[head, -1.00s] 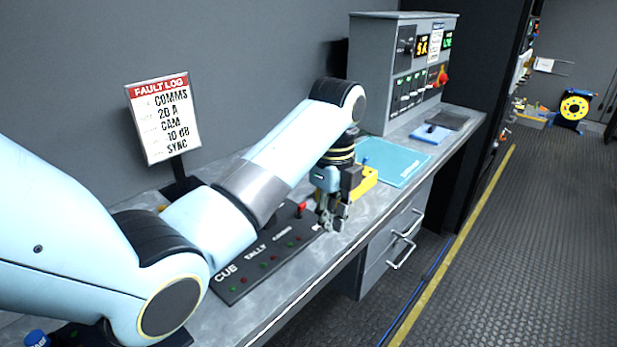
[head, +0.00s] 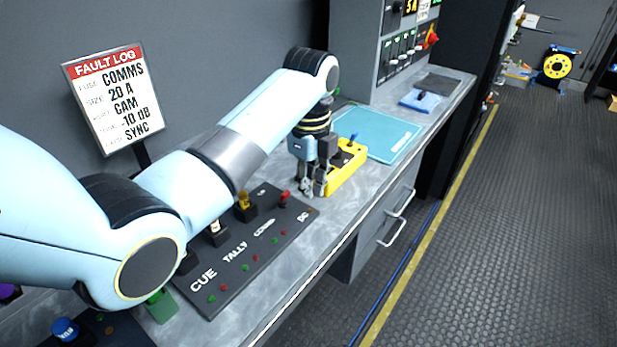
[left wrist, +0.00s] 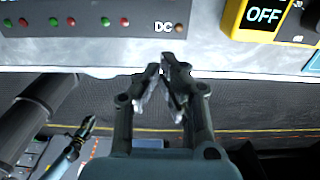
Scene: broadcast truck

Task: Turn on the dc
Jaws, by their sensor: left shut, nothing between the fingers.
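A dark switch panel (head: 262,250) lies on the bench, with labels CUE, TALLY, one blurred label and DC. The DC label is at its far right end, and a red-topped switch (head: 284,197) stands near that end. The wrist view shows the panel's edge (left wrist: 130,20) with the DC label and an unlit brownish lamp (left wrist: 179,27) beside it. Other lamps on the panel are red and green. My left gripper (head: 312,190) is shut and empty, fingers pointing down just beyond the panel's DC end, beside a yellow box. Its fingers (left wrist: 165,72) also show in the left wrist view.
A teal mat (head: 380,135) and a grey console (head: 362,45) lie farther back. A fault log sign (head: 115,100) stands left.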

